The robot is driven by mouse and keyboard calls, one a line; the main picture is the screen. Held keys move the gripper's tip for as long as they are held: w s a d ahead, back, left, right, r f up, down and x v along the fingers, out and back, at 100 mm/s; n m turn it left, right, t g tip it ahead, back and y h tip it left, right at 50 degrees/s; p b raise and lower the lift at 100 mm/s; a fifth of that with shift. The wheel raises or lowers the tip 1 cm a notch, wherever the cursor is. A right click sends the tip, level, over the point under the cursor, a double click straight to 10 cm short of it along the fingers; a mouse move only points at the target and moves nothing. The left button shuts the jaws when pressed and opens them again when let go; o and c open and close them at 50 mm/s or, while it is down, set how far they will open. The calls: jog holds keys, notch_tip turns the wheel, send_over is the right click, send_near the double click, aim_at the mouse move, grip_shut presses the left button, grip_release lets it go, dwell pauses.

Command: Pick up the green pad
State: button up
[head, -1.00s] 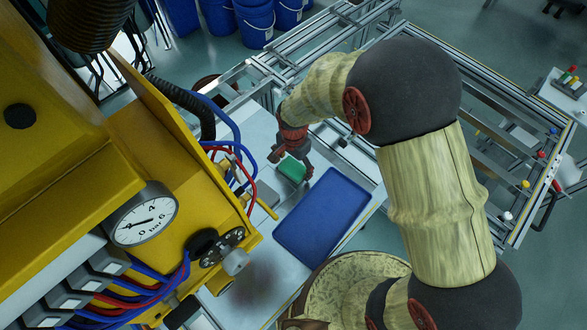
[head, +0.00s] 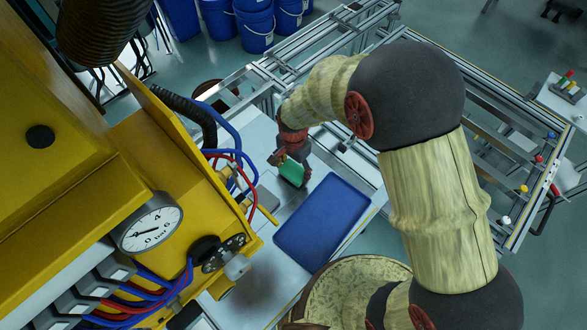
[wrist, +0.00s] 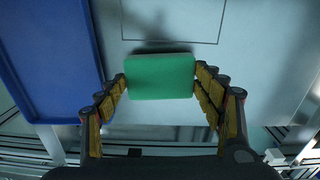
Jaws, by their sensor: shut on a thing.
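The green pad (wrist: 160,76) is a flat, rounded block held between the fingers of my gripper (wrist: 160,82) in the wrist view. The fingers touch its left and right sides. In the head view the green pad (head: 291,171) hangs tilted below my gripper (head: 293,162), near the upper left edge of the blue tray (head: 322,222). The far side of the pad is hidden. A shadow lies on the pale table behind the pad in the wrist view.
The blue tray also shows at the left in the wrist view (wrist: 42,60) and looks empty. A thin dark outline (wrist: 170,42) is marked on the table (wrist: 255,70). The yellow panel (head: 190,180) with hoses and a gauge (head: 151,229) stands left of my arm.

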jog(key=s+a+r+p, duration=0.6)
jog(key=s+a+r, duration=0.2)
jog(key=a+r, duration=0.3)
jog(key=shift+s+r, duration=0.2)
jog(key=shift+s, duration=0.2)
jog(key=o, duration=0.4)
jog(key=c, duration=0.5)
jog(key=shift+d, duration=0.1)
